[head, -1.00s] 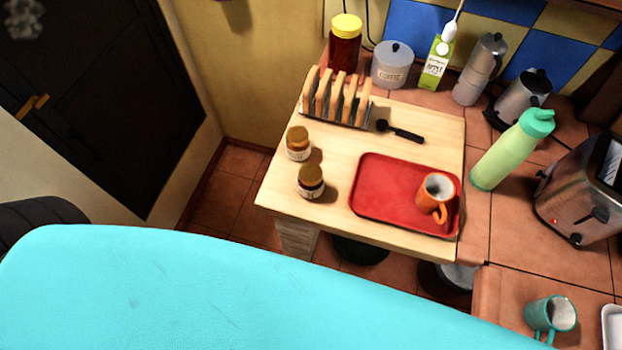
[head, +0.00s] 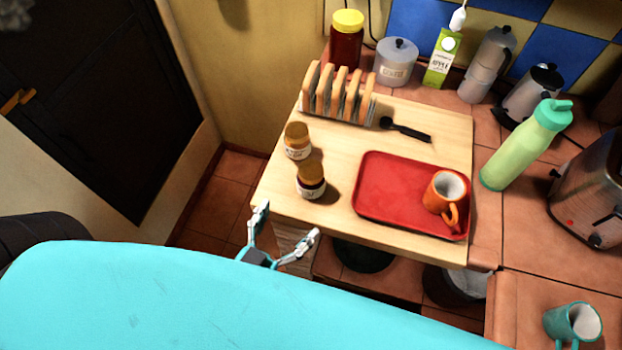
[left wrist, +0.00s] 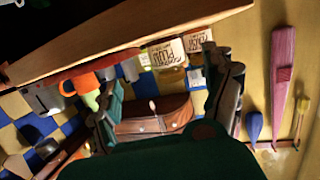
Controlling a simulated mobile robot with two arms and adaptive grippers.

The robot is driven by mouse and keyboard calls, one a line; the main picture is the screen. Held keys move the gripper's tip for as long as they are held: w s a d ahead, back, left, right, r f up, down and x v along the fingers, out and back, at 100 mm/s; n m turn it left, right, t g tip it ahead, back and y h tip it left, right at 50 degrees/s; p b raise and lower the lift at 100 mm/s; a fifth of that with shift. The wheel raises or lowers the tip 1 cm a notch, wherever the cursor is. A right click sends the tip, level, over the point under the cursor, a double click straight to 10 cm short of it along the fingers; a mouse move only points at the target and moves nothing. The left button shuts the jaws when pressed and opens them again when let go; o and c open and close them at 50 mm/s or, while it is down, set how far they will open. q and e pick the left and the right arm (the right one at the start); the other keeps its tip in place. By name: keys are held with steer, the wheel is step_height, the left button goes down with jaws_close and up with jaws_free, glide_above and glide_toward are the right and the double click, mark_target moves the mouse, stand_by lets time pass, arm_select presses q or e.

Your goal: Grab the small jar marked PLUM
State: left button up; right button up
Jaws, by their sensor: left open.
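Two small jars with brownish lids stand on the left part of the wooden board. The nearer, darker jar (head: 311,188) has a pale label, unreadable in the head view. The left wrist view shows a label reading PLUM on the closer jar (left wrist: 166,58); by its place it appears to be the nearer, dark one. The other jar (head: 297,148) stands just behind it and shows at its right in the wrist view (left wrist: 197,42). My left gripper (head: 287,222) is open and empty, off the board's front edge, short of the near jar. My right gripper is not in view.
The board (head: 390,115) also holds a toast rack (head: 337,105), a black utensil (head: 405,129) and a red tray (head: 385,200) with an orange mug (head: 446,192). A green bottle (head: 522,150) stands to the right. The board in front of the jars is bare.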

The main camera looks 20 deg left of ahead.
mark_target(304, 191)
arm_select(q)
steer(key=p+x, duration=0.1)
steer(key=x, duration=0.5)
steer(key=w+p, duration=0.2)
steer(key=w, duration=0.3)
steer(key=shift+p, duration=0.35)
steer(key=shift+w+f, duration=0.15)
steer(key=shift+w, duration=0.1)
steer(key=shift+c, duration=0.3)
steer(key=c, duration=1.5)
